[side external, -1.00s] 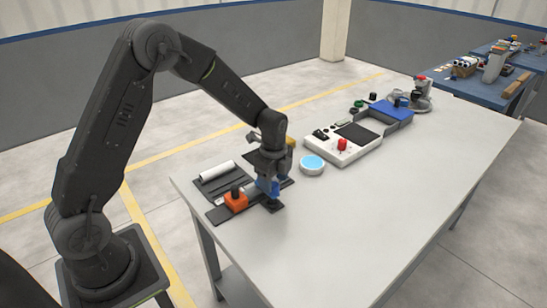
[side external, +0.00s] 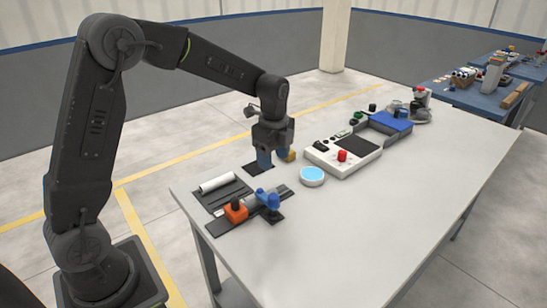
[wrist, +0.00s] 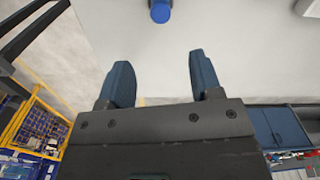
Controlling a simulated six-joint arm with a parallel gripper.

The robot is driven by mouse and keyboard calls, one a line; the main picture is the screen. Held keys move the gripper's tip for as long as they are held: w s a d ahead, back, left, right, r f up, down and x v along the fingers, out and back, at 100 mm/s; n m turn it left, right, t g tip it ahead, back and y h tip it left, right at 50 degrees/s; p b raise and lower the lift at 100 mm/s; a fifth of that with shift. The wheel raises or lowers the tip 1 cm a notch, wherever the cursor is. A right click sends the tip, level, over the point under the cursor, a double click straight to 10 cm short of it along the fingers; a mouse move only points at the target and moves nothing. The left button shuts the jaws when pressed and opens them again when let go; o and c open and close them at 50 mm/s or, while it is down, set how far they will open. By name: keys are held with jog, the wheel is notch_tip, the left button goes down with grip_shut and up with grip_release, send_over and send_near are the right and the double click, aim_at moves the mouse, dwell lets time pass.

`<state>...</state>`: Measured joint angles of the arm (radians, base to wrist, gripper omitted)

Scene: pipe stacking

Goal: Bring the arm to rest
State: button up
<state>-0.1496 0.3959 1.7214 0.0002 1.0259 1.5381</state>
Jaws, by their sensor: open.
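My gripper (side external: 274,162) is open and empty, raised above the table (side external: 380,230) in the side view. Its two blue fingers stand apart in the wrist view (wrist: 162,78). Below and in front of it, a blue fitting (side external: 271,200) sits with a grey pipe and an orange block (side external: 236,211) with a black knob on a dark plate. A blue piece also shows at the top edge of the wrist view (wrist: 160,12). A yellow part (side external: 290,155) shows right beside my fingers; I cannot tell what it rests on.
A white pipe (side external: 217,182) lies on a black tray. A dark pad (side external: 256,170) lies behind my gripper. To the right are a round light-blue-topped disc (side external: 312,176), a white control box with a red button (side external: 342,156) and a blue tray (side external: 391,122). The table's front right is clear.

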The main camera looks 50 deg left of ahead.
jog(key=s+d+r+n+t, duration=0.2)
jog(key=s+n, duration=0.3)
jog(key=s, duration=0.3)
jog(key=s+d+r+n+t, duration=0.1)
jog(key=s+d+r+n, duration=0.1)
jog(key=s+r+n, duration=0.2)
jog(key=s+d+r+n+t, duration=0.2)
jog(key=s+r+n, duration=0.2)
jog(key=s+n, duration=0.3)
jog(key=s, duration=0.4)
jog(key=shift+s+d+t, duration=0.3)
jog(key=shift+r, duration=0.1)
